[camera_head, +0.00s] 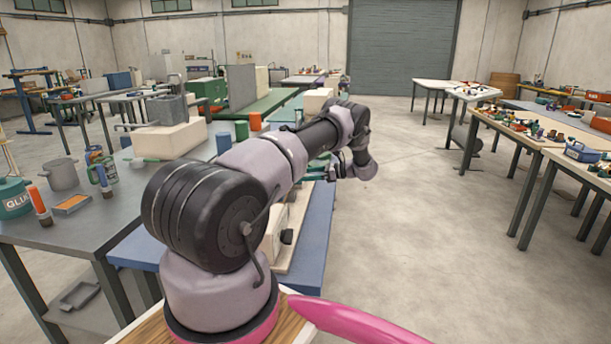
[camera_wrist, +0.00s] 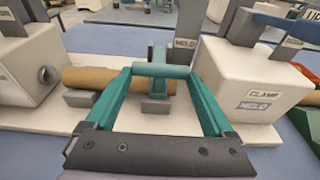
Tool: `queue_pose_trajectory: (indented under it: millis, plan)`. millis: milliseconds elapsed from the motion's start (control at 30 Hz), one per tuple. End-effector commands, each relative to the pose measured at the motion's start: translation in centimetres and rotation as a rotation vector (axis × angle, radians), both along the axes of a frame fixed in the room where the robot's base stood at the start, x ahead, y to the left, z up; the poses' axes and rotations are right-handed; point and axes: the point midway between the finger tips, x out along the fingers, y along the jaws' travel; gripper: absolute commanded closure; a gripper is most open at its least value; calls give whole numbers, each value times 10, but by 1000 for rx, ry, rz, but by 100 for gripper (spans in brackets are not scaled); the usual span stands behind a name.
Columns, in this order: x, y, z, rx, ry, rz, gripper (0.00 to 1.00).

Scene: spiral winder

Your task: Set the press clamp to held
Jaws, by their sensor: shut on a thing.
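In the wrist view my gripper (camera_wrist: 161,74) has its two teal fingers at the ends of a short teal crossbar (camera_wrist: 160,69), shut on it. The crossbar is in front of a teal upright (camera_wrist: 158,54), and it looks like the press clamp's handle. Just behind it to the right stands a grey plate with a label reading HELD (camera_wrist: 185,44). A cream block (camera_wrist: 252,82) at the right bears labels reading CLAMP and HELD. A brown tube (camera_wrist: 100,80) runs behind my left finger. In the head view my arm hides most of the machine.
In the head view, a grey table (camera_head: 110,225) with a glue pot (camera_head: 14,199) and a grey pot (camera_head: 61,174) is on the left. The floor to the right (camera_head: 420,230) is clear.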

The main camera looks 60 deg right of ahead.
Motion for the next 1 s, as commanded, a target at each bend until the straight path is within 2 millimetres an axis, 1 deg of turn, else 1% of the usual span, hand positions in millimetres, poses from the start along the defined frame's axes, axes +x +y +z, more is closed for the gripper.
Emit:
queue_pose_trajectory:
  millis: [33,133,167,200,433,567,667,900,1000]
  plan:
    - [-2,1,-6,-4,11,2,100]
    - [-2,1,-7,-3,13,2,100]
    - [-2,2,-7,-2,13,2,9]
    - [-2,2,-7,-2,13,2,0]
    - [-2,1,-5,-1,8,2,0]
    - [-10,-3,-3,-2,9,1,0]
    - [-25,-9,1,-3,8,-1,0]
    - [-70,-26,10,-4,9,-1,0]
    - [-84,-31,13,-3,10,1,0]
